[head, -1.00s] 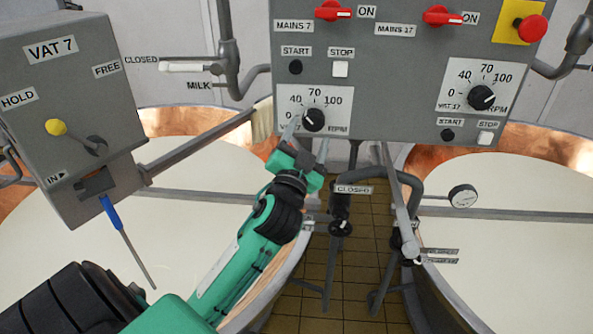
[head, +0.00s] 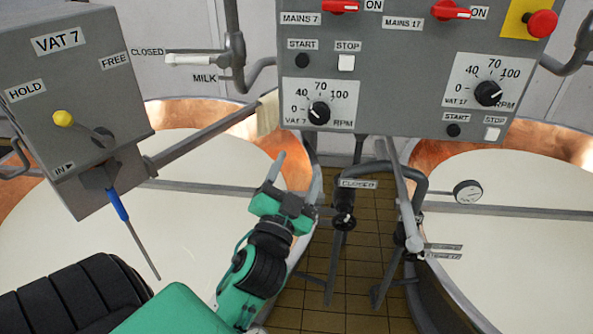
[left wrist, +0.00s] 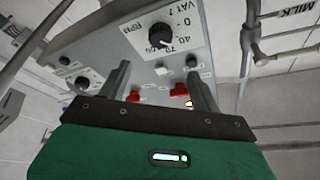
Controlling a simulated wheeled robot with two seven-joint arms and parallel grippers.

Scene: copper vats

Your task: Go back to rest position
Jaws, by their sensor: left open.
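My left gripper (head: 297,178) is in the middle of the head view, below the grey control panel (head: 400,122) and apart from it. Its fingers are spread with nothing between them; they also show in the left wrist view (left wrist: 160,85). The VAT 7 speed knob (head: 319,113) on the panel is above the gripper, its pointer toward the upper left. In the left wrist view the knob (left wrist: 160,35) is beyond the fingers, not touched. My right gripper is not in view.
Copper vats (head: 163,112) (head: 549,141) full of pale liquid stand left and right. The grey VAT 7 box (head: 75,90) hangs at left, with a blue-handled tool (head: 117,204) at its underside. Pipes and valves (head: 343,222) stand over the tiled floor between the vats, close to the gripper.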

